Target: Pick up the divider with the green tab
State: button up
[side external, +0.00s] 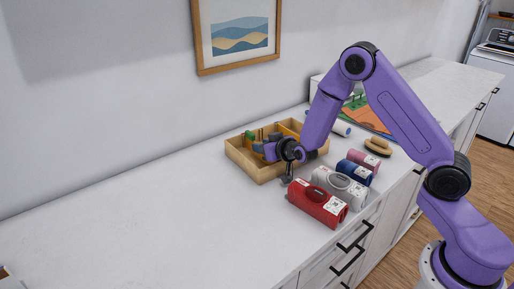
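No divider is clear enough to name with certainty. Behind my arm, orange and green sheet-like pieces (359,101) show by a white box or holder; my arm hides part of them. A light wooden tray (262,172) on the counter holds small yellow and green items (250,135), too small to identify. My gripper (288,178) points down at the tray's front right side, just behind the red roll. Its fingers are dark and small, and I cannot tell whether they are open or hold anything.
The counter (150,220) is clear at left. A framed picture (238,35) hangs on the wall.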

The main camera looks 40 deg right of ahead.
jog(key=shift+w+f, duration=0.25)
jog(key=shift+w, duration=0.35)
grip_shut()
jog(key=shift+r, duration=0.1)
notch_tip(320, 180, up, 10)
dwell(0.6)
